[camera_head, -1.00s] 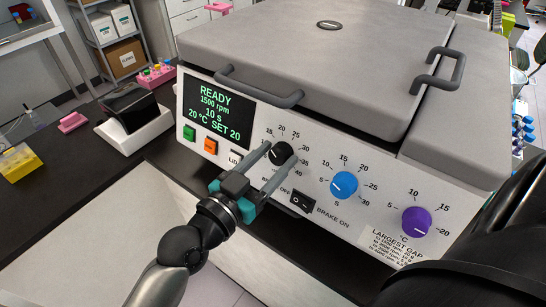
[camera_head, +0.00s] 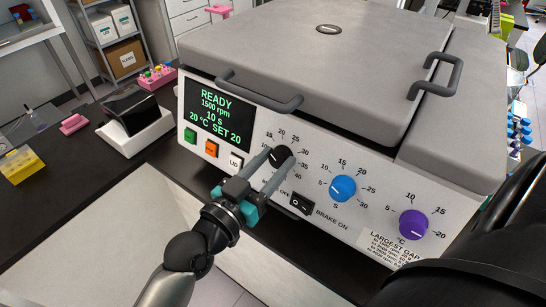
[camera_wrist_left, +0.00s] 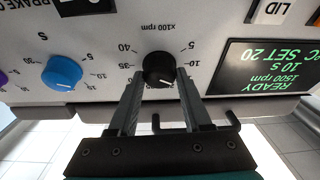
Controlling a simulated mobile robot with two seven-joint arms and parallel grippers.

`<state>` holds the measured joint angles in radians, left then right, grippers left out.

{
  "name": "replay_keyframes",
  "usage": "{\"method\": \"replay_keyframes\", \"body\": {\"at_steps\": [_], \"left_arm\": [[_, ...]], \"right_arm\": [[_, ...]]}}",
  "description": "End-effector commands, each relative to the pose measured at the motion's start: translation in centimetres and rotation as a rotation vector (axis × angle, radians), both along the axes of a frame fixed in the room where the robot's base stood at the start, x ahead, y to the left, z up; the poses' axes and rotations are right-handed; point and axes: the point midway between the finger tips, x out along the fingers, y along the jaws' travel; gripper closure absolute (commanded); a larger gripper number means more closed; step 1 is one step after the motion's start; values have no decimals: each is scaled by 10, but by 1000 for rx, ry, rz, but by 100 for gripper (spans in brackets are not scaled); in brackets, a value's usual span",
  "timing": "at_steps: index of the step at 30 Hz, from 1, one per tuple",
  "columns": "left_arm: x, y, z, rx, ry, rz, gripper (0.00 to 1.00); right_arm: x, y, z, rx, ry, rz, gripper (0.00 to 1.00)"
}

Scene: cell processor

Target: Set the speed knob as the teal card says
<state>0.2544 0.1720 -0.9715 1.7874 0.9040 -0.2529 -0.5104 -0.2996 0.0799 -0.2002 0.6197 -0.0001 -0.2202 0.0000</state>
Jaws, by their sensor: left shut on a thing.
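The black speed knob (camera_head: 281,156) is on the front panel of the grey-topped machine (camera_head: 330,190), below the screen's right side. It also shows in the left wrist view (camera_wrist_left: 159,67), upside down, inside a x100 rpm scale. My left gripper (camera_head: 280,159) is shut on the knob, one finger on each side. A white mark shows on the knob; its exact setting is hard to read. The screen (camera_head: 217,113) reads READY, 1500 rpm, 10 s, 20 °C SET 20. I see no teal card. My right gripper is not in view.
A blue knob (camera_head: 342,188) and a purple knob (camera_head: 413,224) sit to the right. A brake switch (camera_head: 301,205) is just below the gripped knob. Green (camera_head: 190,136) and orange (camera_head: 211,149) buttons and a LID button are at left. A handle (camera_head: 262,92) juts out above.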

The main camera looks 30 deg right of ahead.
Motion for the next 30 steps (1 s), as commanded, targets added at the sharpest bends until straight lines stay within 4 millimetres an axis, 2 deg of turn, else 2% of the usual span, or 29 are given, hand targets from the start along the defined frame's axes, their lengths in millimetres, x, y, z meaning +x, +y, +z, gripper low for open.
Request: {"method": "replay_keyframes", "body": {"at_steps": [1,15,22,30], "left_arm": [[-1,0,3,-12,33,11,100],[-1,0,3,-136,330,119,100],[-1,-1,2,-172,419,150,100],[-1,0,0,-189,458,163,100]], "right_arm": [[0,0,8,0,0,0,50],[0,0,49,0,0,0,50],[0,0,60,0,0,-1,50],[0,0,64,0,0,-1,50]]}}
